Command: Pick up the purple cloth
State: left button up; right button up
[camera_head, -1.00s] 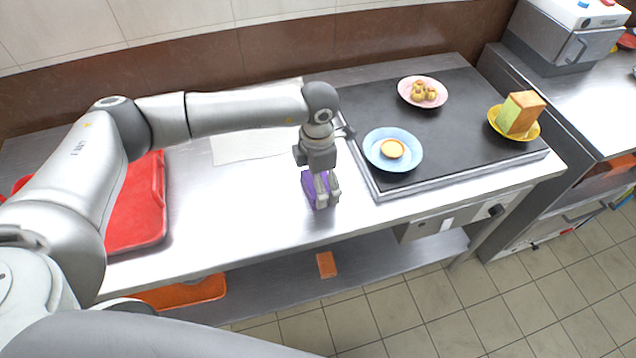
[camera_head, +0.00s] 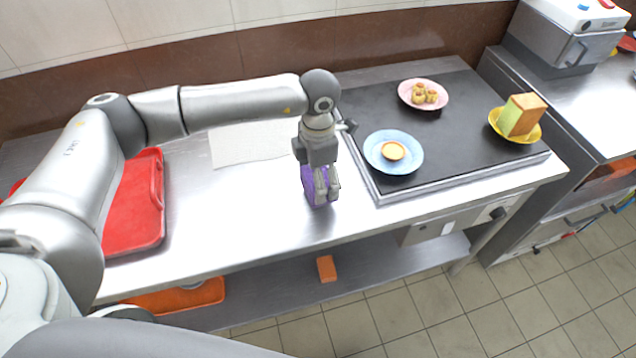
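The purple cloth (camera_head: 309,191) is a small folded bundle on the steel counter (camera_head: 262,215), left of the black griddle. My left gripper (camera_head: 327,200) points down right at the cloth, and its fingers cover part of the cloth's right side. The fingers overlap the cloth in the picture, and I cannot tell whether they are closed on it. The cloth's underside is hidden, so I cannot tell if it touches the counter. My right gripper is not in view.
The black griddle (camera_head: 452,146) holds a blue plate (camera_head: 374,152), a pink plate (camera_head: 407,97) and a yellow plate (camera_head: 533,137) with food. A red tray (camera_head: 140,215) lies at left and a white sheet (camera_head: 232,147) behind. The counter in front of the cloth is bare.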

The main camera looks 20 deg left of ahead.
pick_arm(q)
jog(key=s+d+r+b, duration=0.1)
jog(key=s+d+r, duration=0.1)
jog(key=s+r, duration=0.3)
jog(key=s+d+r+b, duration=0.2)
jog(key=s+r, duration=0.3)
jog(key=s, duration=0.3)
jog(key=shift+s+d+r, duration=0.15)
jog(key=shift+d+r, duration=0.15)
jog(key=o, duration=0.4)
jog(key=shift+c, duration=1.4)
jog(key=shift+f, duration=0.1)
